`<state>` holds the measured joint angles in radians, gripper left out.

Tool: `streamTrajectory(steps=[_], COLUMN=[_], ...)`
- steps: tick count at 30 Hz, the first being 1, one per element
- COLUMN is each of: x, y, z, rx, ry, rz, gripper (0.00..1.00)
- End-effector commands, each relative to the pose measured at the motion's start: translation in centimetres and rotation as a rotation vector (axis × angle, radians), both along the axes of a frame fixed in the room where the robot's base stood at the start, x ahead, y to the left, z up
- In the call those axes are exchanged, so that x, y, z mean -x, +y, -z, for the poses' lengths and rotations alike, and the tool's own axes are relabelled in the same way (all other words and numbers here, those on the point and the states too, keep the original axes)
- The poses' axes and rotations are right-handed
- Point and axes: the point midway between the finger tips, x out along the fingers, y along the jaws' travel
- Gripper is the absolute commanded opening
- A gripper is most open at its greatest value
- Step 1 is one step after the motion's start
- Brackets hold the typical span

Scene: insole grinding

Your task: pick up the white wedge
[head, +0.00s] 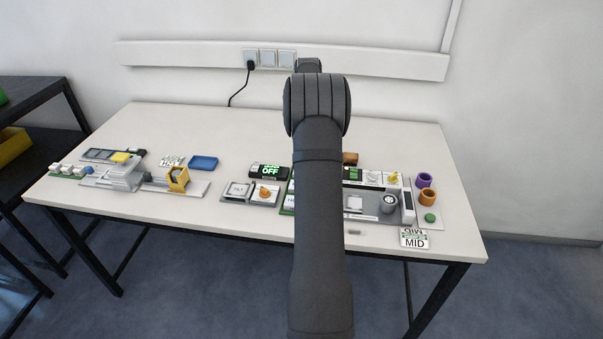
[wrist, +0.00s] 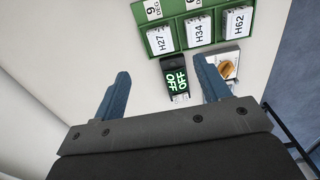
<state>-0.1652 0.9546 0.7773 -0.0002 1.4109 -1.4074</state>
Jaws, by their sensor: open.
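I cannot tell for sure which thing is the white wedge. A small white piece (head: 354,203) lies on a grey plate just right of my arm in the head view, and its shape is too small to make out. Several small white blocks (head: 67,169) stand at the table's left end. My gripper (wrist: 164,84) is open in the wrist view, its two blue fingers wide apart with nothing held between them. It is above the table, and a black box with a green OFF display (wrist: 176,80) shows beyond the gap. In the head view my arm hides part of the bench.
A green rack (wrist: 160,43) holds white cards marked H27, H34 and H62. A switch with an orange knob (wrist: 228,68) is beside the display. A blue tray (head: 203,162), purple cup (head: 425,181) and MID sign (head: 414,241) stand on the table (head: 240,130), whose back strip is clear.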

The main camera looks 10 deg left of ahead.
Motion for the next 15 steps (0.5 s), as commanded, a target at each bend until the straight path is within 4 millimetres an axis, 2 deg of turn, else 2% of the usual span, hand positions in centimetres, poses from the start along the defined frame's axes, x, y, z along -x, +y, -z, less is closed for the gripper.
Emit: streamTrajectory(steps=[3,9,15], x=[0.1,0.0,0.0], y=[0.0,0.0,0.0], z=[2.9,7.1,9.3], rx=[0.001,0.000,0.000], ry=[0.005,0.003,0.000], rz=[0.001,0.001,0.002], gripper=[0.69,0.69,0.69])
